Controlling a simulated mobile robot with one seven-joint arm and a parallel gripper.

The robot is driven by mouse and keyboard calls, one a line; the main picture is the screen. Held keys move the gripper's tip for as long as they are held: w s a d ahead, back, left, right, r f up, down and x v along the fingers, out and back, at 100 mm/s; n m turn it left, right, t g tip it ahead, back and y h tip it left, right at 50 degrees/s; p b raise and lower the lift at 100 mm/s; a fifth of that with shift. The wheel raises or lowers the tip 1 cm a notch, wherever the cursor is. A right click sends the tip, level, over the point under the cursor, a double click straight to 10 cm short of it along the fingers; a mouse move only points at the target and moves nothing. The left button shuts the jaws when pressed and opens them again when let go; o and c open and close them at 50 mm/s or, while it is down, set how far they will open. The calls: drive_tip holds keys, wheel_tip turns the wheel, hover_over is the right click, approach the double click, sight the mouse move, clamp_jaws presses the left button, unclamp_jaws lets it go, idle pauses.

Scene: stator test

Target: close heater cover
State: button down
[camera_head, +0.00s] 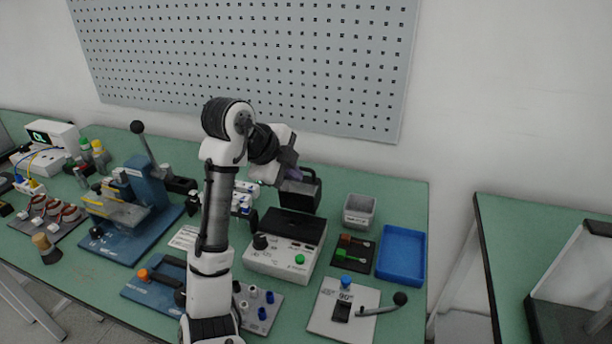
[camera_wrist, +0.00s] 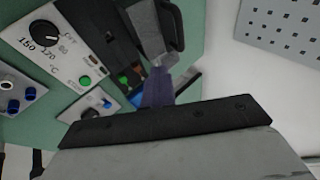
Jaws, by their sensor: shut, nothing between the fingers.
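The heater (camera_head: 275,262) is a white box with a dark knob, a green button and a black top, in the middle of the table. Its dark cover (camera_head: 303,195) stands raised at the back of the heater, with a loop handle at its upper edge. In the wrist view the heater (camera_wrist: 75,45) is at upper left and the cover (camera_wrist: 146,32) at upper middle, with the handle (camera_wrist: 179,25) beside it. My gripper (camera_head: 293,174) is shut and empty, close to the cover's upper part. Its purplish fingers also show in the wrist view (camera_wrist: 158,80); contact with the cover cannot be told.
A grey bin (camera_head: 359,222), a blue tray (camera_head: 402,275) and a black holder with red and green pieces (camera_head: 345,265) stand right of the heater. A white lever panel (camera_head: 325,318) is in front. A blue lever press (camera_head: 150,190) stands at left. A pegboard (camera_head: 300,60) hangs behind.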

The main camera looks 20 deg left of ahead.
drive_tip(key=f, duration=0.2)
drive_tip(key=shift+s+a+f, duration=0.25)
drive_tip(key=shift+f, duration=0.1)
drive_tip(key=s+a+p, duration=0.1)
drive_tip(key=s+p, duration=0.1)
drive_tip(key=s, duration=0.9)
drive_tip(key=shift+s+a+p, duration=0.15)
drive_tip(key=shift+s+p, duration=0.25)
drive_tip(key=shift+s, duration=0.1)
